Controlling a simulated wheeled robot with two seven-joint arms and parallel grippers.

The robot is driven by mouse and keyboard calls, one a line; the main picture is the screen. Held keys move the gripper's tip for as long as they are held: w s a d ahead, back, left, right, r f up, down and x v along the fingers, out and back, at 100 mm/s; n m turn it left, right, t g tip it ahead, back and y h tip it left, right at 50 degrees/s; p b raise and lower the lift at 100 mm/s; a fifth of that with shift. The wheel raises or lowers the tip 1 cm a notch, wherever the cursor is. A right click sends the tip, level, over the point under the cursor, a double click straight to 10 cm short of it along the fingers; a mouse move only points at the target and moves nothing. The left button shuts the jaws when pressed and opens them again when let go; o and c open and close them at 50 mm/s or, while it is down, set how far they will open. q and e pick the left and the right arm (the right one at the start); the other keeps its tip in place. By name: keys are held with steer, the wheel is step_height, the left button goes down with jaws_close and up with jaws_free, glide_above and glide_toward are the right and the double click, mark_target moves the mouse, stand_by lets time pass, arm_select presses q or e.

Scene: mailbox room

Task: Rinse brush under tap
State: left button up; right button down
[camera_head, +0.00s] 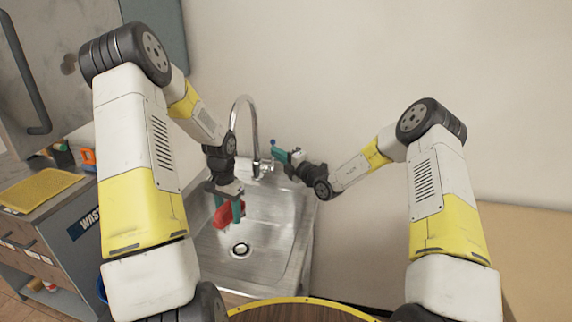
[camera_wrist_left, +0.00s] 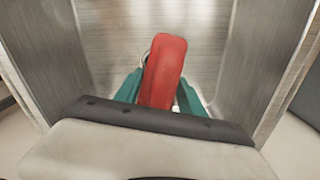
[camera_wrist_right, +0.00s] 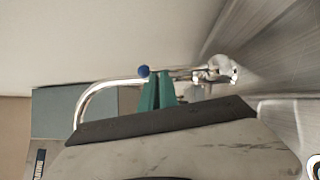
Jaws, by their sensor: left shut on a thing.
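A red brush (camera_head: 223,214) is in my left gripper (camera_head: 238,211), over the sink basin (camera_head: 272,230). In the left wrist view the red brush (camera_wrist_left: 163,70) stands between the teal fingers (camera_wrist_left: 160,92), and its bristles cannot be made out. The curved chrome tap (camera_head: 250,102) rises at the back of the sink, behind my left gripper. My right gripper (camera_head: 279,156) is beside the tap. In the right wrist view its fingers (camera_wrist_right: 158,86) are together, close to the tap's blue-tipped handle (camera_wrist_right: 143,71). I cannot tell whether they touch it. No running water shows.
The drain (camera_head: 240,250) lies in the basin's bottom. A grey cabinet with a yellow mat (camera_head: 38,190) on top stands to the left. A plain wall (camera_head: 370,60) is close behind the tap. A tan surface (camera_head: 530,250) is at the right.

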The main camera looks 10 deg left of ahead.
steer(key=s+a+r+v, duration=0.1)
steer(key=s+v, duration=0.1)
steer(key=v, duration=1)
steer(key=shift+s+f, duration=0.25)
steer(key=shift+f, duration=0.1)
steer(key=shift+a, duration=0.15)
arm_select(q)
steer(key=s+a, duration=0.4)
steer(key=a, duration=0.2)
steer(key=shift+s+a, duration=0.15)
steer(key=shift+a, duration=0.25)
stand_by(0.7)
steer(key=s+a+r, duration=0.2)
steer(key=a+r, duration=0.2)
steer(key=shift+s, duration=0.35)
steer(key=shift+a, duration=0.1)
stand_by(1.2)
